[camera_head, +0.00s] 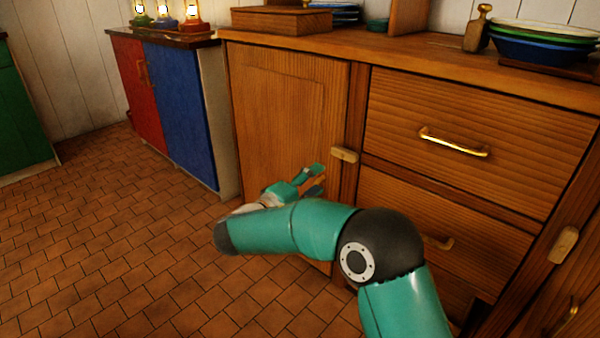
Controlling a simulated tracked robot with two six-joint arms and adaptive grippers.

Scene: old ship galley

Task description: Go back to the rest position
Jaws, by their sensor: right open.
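My right gripper (312,181) is in front of the wooden cabinet door (287,115), a little below and left of a small wooden latch (344,154). Its fingers are apart and nothing shows between them. I cannot tell whether a finger touches the door. My teal right arm bends in from the bottom right and hides the lower part of the cabinet. My left gripper is not in view.
The wooden cabinet has an upper drawer (470,110) with a brass handle (453,143) and a lower drawer (410,200). Bowls (541,46) stand on its counter (440,55). A red and blue cabinet (180,112) carries lanterns (192,14). The tiled floor (100,240) at left is clear.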

